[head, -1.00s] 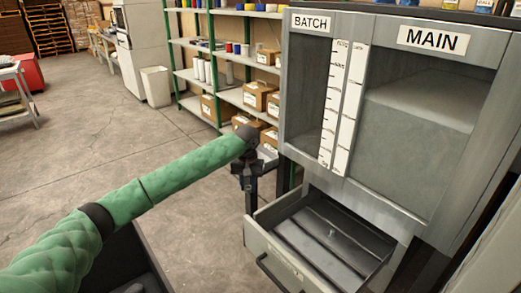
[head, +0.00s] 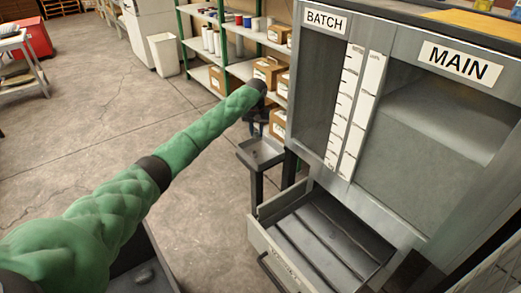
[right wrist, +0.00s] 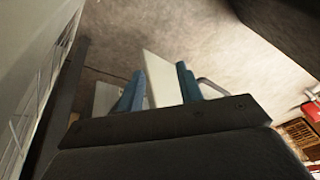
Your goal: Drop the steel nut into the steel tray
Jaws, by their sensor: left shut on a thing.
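My left arm, in a green sleeve, reaches across the head view. Its dark gripper (head: 255,128) is shut and sits just above the small steel tray (head: 270,158) on a dark stand. The steel nut is not discernible; at this size I cannot make out what the jaws hold. A tiny dark reddish speck shows in the tray, too small to identify.
The grey cabinet with BATCH and MAIN bays (head: 440,115) stands right of the tray. Its open drawer (head: 325,240) juts out in front, below the tray. Shelves with cardboard boxes (head: 268,72) stand behind.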

